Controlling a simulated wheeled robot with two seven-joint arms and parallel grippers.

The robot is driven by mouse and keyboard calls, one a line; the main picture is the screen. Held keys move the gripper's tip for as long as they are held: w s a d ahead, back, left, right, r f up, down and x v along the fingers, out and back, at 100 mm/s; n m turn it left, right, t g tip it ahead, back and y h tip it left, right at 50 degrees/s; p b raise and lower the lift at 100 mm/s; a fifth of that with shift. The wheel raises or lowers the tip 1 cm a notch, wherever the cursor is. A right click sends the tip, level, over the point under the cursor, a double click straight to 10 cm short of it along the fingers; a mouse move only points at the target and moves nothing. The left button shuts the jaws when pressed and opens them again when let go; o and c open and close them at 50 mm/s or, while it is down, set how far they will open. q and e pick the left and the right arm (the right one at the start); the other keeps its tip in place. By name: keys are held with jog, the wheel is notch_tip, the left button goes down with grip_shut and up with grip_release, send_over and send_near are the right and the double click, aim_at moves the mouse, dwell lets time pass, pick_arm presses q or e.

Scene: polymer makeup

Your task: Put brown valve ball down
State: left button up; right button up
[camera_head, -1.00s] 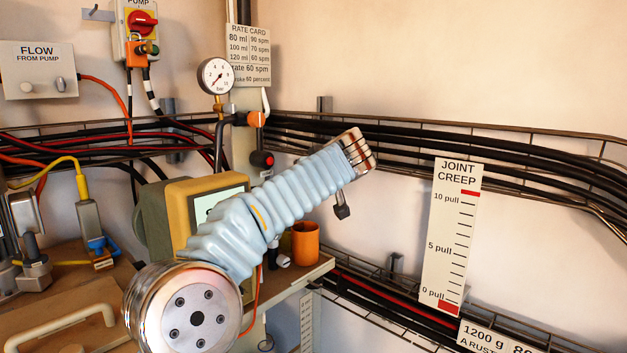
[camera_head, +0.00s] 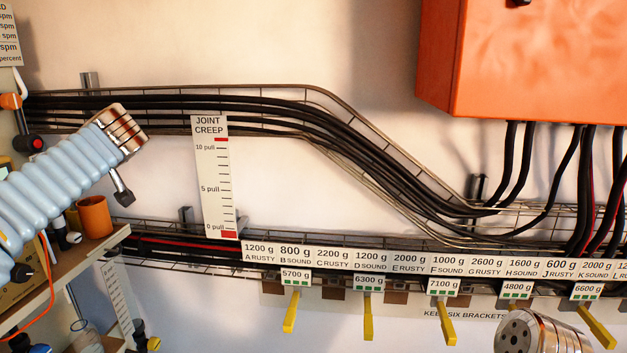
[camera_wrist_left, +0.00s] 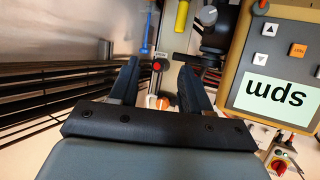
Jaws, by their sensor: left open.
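I cannot make out a brown valve ball in either view. My left gripper shows in the left wrist view (camera_wrist_left: 158,66) with its two dark fingers apart and nothing seen between them. In the head view, my left arm in its pale blue ribbed sleeve comes in from the left and ends in a metal ribbed end, above the shelf. The fingers are not clear there. My right gripper is out of view.
An orange cup (camera_head: 95,216) stands on the wooden shelf (camera_head: 60,285) below my left arm. Black cables run along a wire tray. A joint creep scale (camera_head: 213,180), a row of weight labels with yellow levers (camera_head: 367,315) and an orange box (camera_head: 530,60) are on the wall.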

pick_arm(q)
jog(key=w+d+f+m+h, duration=0.3)
jog(key=w+d+f, duration=0.15)
jog(key=f, duration=0.55)
jog(key=w+d+f+m+h, duration=0.25)
jog(key=d+f, duration=0.35)
jog(key=f, duration=0.4)
jog(key=d+f+m+g+h, duration=0.1)
jog(key=d+f+m, duration=0.15)
jog(key=f, duration=0.35)
jog(key=d+f+m+h, duration=0.1)
jog(key=d+f+h, duration=0.1)
jog(key=d+f, duration=0.3)
jog(key=d+f+m+g+h, duration=0.1)
jog(key=d+f, duration=0.1)
jog(key=f, duration=0.6)
jog(key=s+d+f+m+g+h, duration=0.1)
jog(key=s+d+f+g+h, duration=0.15)
jog(key=s+d+f, duration=0.65)
jog(key=s+d+f+g+h, duration=0.1)
jog(key=s+d+f+h, duration=0.4)
jog(key=f, duration=0.7)
jog(key=s+d+f, duration=0.1)
jog(key=s+f, duration=0.2)
jog(key=s, duration=0.6)
jog(key=s+d+f+n+g+y, duration=0.1)
jog(key=s+f, duration=0.3)
jog(key=s, duration=0.5)
jog(key=shift+s+f, duration=0.25)
jog(key=shift+s, duration=0.1)
